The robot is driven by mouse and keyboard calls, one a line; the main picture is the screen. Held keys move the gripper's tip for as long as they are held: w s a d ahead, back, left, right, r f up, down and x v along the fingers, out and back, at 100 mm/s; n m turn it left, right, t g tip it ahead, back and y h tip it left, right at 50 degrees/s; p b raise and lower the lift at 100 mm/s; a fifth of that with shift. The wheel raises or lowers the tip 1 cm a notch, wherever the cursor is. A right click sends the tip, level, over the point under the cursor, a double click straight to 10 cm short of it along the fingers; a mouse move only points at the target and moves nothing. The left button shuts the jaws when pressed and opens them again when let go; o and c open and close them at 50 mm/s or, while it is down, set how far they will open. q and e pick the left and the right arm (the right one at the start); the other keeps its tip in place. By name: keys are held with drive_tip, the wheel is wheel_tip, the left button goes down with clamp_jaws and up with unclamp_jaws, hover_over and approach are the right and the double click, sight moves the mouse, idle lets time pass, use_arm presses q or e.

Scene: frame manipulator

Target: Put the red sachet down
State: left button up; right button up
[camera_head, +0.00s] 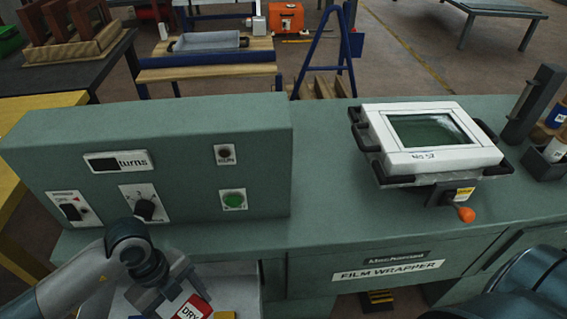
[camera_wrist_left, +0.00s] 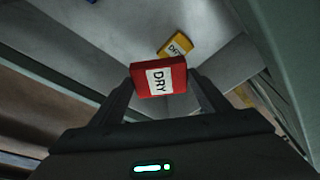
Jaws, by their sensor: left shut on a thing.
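The red sachet (camera_wrist_left: 158,77), with a white label reading DRY, is gripped between the fingers of my left gripper (camera_wrist_left: 160,92). In the head view the red sachet (camera_head: 192,307) shows at the bottom edge, below the green control box, with my left gripper (camera_head: 178,296) around it. A yellow sachet (camera_wrist_left: 176,47) with a similar label lies on a pale grey surface (camera_wrist_left: 110,38) beyond the red one. Whether the red sachet touches that surface cannot be told. The right gripper is not in view; a dark rounded arm part shows at the lower right.
The green control box (camera_head: 150,135) with a dial and buttons stands close above my left arm. The film wrapper (camera_head: 430,140) with its framed window and orange knob sits on the green bench (camera_head: 320,235). A dark holder (camera_head: 543,160) with small containers stands at the right edge.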

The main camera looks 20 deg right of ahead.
use_arm(q)
drive_tip(key=w+a+r+n+t, duration=0.2)
drive_tip(key=a+r+n, duration=0.2)
drive_tip(key=r+n, duration=0.5)
drive_tip(key=w+a+r+n+t+y, duration=0.1)
drive_tip(key=w+a+r+n+t, duration=0.1)
drive_tip(key=a+r+n, duration=0.3)
drive_tip(key=w+a+r+n+t, duration=0.2)
drive_tip(key=w+a+r+n, duration=0.1)
drive_tip(key=r+n, duration=1)
drive_tip(key=a+n, duration=0.1)
drive_tip(key=n, duration=0.2)
drive_tip(key=shift+w+a+y, duration=0.2)
drive_tip(key=shift+w+y, duration=0.1)
drive_tip(key=shift+w, duration=0.1)
